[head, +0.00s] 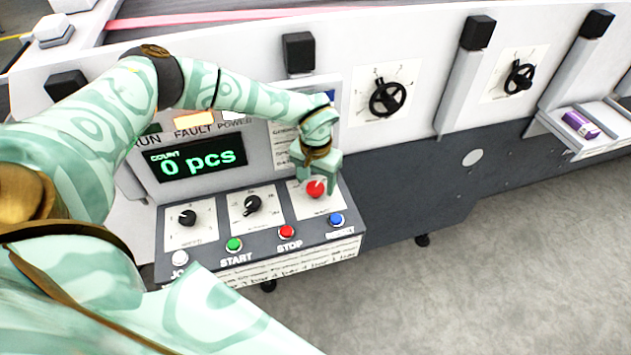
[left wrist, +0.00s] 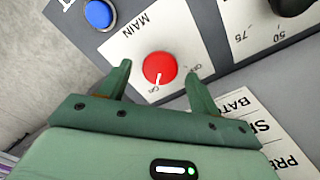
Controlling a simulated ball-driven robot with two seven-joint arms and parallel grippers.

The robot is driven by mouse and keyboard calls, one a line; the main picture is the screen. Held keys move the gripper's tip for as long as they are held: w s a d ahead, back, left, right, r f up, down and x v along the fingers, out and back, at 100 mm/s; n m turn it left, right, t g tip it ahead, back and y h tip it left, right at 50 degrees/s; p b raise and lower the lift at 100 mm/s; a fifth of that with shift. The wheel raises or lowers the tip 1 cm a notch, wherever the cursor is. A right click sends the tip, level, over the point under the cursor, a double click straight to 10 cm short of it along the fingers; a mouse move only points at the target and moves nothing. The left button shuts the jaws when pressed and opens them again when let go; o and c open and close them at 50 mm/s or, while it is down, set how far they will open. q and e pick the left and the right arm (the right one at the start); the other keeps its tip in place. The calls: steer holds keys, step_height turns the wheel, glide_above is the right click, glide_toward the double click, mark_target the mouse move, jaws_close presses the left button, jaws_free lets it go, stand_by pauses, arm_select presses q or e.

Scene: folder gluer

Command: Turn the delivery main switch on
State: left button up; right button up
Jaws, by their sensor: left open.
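The main switch is a round red knob (head: 315,188) on a white plate at the control panel's right end. In the left wrist view the red knob (left wrist: 159,68) sits beside the word MAIN. Its white pointer line is turned toward a small label that seems to read ON; another at the right seems to read OFF. My left gripper (head: 314,168) is open at the knob, partly covering it in the head view. In the left wrist view its fingertips (left wrist: 158,73) stand apart on either side of the knob's near edge. Contact cannot be told. My right gripper is not in view.
A blue button (head: 336,219), red STOP button (head: 287,232) and green START button (head: 234,244) line the panel's front. Two black dials (head: 252,204) (head: 187,217) are left of the switch. The count display (head: 197,160) reads 0 pcs. A purple box (head: 580,124) lies at right.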

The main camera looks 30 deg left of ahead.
mark_target(316, 187)
arm_select(q)
step_height(316, 187, up, 15)
steer(key=shift+r, duration=0.2)
stand_by(0.5)
